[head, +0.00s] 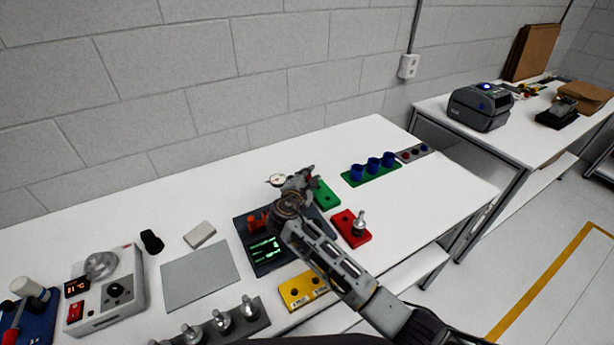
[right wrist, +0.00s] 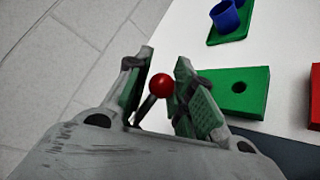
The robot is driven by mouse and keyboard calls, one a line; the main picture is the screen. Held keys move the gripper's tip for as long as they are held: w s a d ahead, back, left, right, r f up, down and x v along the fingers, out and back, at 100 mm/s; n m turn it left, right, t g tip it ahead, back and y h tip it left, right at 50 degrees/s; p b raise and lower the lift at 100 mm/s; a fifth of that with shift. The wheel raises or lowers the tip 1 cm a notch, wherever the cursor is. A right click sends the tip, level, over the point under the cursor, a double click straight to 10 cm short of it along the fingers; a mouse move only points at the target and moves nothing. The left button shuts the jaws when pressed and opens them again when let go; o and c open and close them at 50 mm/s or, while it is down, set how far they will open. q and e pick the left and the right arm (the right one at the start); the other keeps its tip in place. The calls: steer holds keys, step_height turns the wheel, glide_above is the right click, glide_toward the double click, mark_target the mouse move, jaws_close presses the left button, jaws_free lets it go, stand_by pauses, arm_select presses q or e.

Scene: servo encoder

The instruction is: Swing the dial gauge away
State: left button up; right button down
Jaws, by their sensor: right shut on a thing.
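The dial gauge (head: 277,180) shows in the head view as a small round white face at the back of a dark fixture plate (head: 287,263). My right gripper (head: 304,177) is just right of the gauge face, above the plate. In the right wrist view, a red ball knob (right wrist: 161,85) on a dark rod stands between the two fingers, and my right gripper (right wrist: 161,98) is shut on this knobbed rod. The gauge face is not visible in the wrist view. My arm hides part of the plate. My left gripper is not in view.
A green block (head: 325,195) with a hole lies right of the gripper, also in the wrist view (right wrist: 232,92). A red block (head: 345,228) holds a metal part. A yellow block (head: 297,291) lies in front. Blue cups (head: 373,165) stand on a green rack farther back.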

steer(key=shift+s+f+m+g+h, duration=0.25)
steer(key=shift+s+m+g+h, duration=0.15)
steer(key=shift+h, duration=0.2)
steer(key=shift+s+f+m+g+h, duration=0.3)
steer(key=shift+m+h, duration=0.2)
steer(key=shift+h, duration=0.1)
steer(key=shift+d, duration=0.1)
steer(key=c, duration=1.3)
jaws_free()
steer(key=shift+r, duration=0.1)
steer(key=shift+o, duration=0.2)
steer(key=shift+r, duration=0.15)
steer(key=shift+w+r, duration=0.1)
steer(key=shift+r, duration=0.2)
step_height(320, 180, up, 9)
steer(key=shift+r, duration=0.2)
